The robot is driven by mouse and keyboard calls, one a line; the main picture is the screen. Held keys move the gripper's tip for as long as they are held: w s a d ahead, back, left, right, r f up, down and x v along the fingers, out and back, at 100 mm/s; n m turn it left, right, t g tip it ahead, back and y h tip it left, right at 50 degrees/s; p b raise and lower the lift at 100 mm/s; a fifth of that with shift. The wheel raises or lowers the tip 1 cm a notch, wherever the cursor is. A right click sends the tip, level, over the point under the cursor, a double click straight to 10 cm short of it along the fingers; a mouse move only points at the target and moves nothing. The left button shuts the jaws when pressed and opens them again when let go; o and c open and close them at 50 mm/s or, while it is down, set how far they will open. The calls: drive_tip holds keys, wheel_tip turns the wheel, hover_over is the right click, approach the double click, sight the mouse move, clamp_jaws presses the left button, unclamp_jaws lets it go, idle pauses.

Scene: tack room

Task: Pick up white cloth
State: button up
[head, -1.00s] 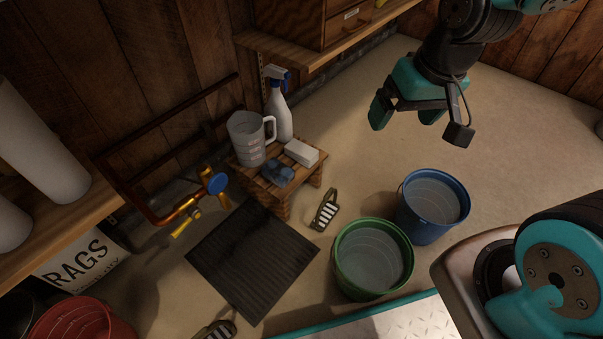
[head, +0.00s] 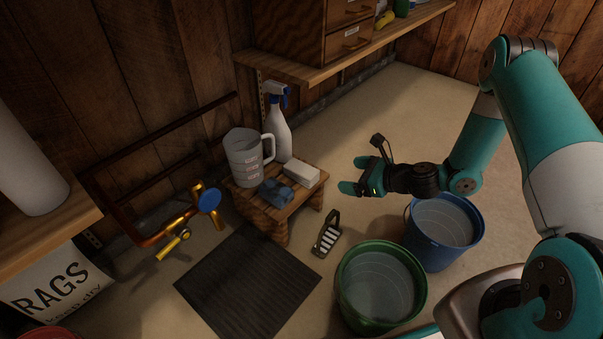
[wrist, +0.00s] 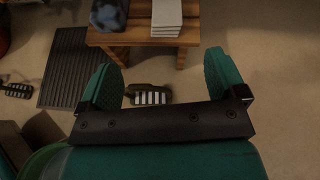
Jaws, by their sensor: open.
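The white cloth (head: 302,175) is a flat folded stack on the right part of a small wooden stool (head: 296,197). In the wrist view the cloth (wrist: 167,14) lies at the top edge, beyond my fingertips and partly cut off. A crumpled blue cloth-like thing (head: 275,192) lies beside it on the stool. My gripper (head: 353,176) is open and empty, right of the stool in the head view, its fingers pointing left toward it. In the wrist view its two teal fingers (wrist: 162,72) are spread wide, apart from the cloth.
A wooden shelf (head: 325,70) overhangs behind. A green bucket (head: 350,312) and a blue bucket (head: 421,250) stand below my arm. A brush-like thing (head: 327,234) lies on the floor.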

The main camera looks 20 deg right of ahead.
drive_tip(key=m, duration=0.1)
drive_tip(key=b, duration=0.7)
approach(305, 170)
drive_tip(key=shift+w+a+f+t, duration=0.3)
drive_tip(key=shift+w+a+f, duration=0.75)
drive_tip(key=shift+a, duration=0.15)
drive_tip(key=shift+w+a+b, duration=0.3)
drive_tip(key=shift+w+b, duration=0.1)
drive_tip(key=b+x, duration=0.4)
drive_tip(key=shift+w+a+f+b, duration=0.15)
drive_tip(key=shift+f+b, duration=0.15)
drive_tip(key=shift+b, duration=0.1)
drive_tip(key=shift+w+a, duration=0.15)
drive_tip(key=shift+w, duration=0.15)
drive_tip(key=shift+r, duration=0.1)
drive_tip(key=c, duration=1)
